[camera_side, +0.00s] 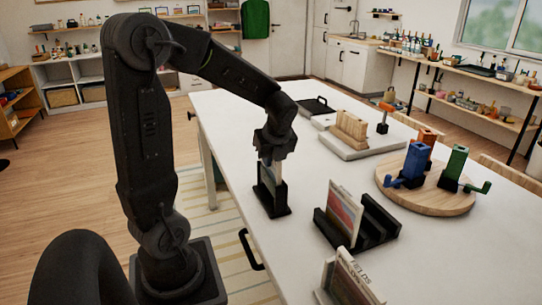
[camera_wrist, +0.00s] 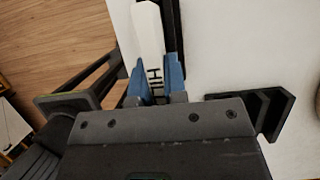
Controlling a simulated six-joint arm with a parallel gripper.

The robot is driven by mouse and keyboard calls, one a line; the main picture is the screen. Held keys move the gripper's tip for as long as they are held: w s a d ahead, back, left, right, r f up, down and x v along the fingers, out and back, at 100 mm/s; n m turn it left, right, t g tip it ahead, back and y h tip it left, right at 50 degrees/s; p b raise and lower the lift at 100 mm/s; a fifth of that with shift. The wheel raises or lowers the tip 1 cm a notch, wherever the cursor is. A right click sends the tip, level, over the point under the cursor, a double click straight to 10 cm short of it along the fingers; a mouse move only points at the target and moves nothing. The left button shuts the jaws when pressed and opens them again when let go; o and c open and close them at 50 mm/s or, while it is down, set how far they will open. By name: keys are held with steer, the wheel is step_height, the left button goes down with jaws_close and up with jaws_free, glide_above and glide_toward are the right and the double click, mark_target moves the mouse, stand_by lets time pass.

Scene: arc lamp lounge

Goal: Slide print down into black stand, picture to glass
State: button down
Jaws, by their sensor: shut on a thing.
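In the side view my gripper (camera_side: 271,160) points down over the small black stand (camera_side: 277,206) near the table's left edge. It is shut on the print (camera_side: 267,177), whose upper part shows between the fingers and the stand. The print is upright and its lower part is hidden by the stand, so I cannot tell how deep it sits. In the wrist view my gripper's blue fingertips (camera_wrist: 156,82) close around a pale strip (camera_wrist: 148,30) with dark marks. A black bar (camera_wrist: 172,22) lies along its right side. Which way the picture faces is not clear.
A black slotted rack (camera_side: 375,226) holding a colourful card (camera_side: 343,214) stands to the front right. Another card holder (camera_side: 349,283) is nearer. A round wooden board (camera_side: 428,198) carries coloured clamps. A tray with wooden blocks (camera_side: 350,128) lies behind. White table surface between them is clear.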

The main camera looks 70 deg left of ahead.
steer(key=shift+f, duration=0.85)
steer(key=c, duration=1.1)
jaws_free()
steer(key=v, duration=1.4)
steer(key=shift+f, duration=0.1)
steer(key=s+d+f+n+t+h, duration=0.1)
steer(key=s+d+n, duration=0.3)
steer(key=d+n, duration=0.4)
steer(key=s+d+f+n+t+h, duration=0.2)
steer(key=s+d+n+t+h, duration=0.1)
steer(key=d+n, duration=0.5)
steer(key=shift+s+d+f+n+t, duration=0.2)
steer(key=shift+s+d+n+t, duration=0.1)
steer(key=shift+s+n+t, duration=0.65)
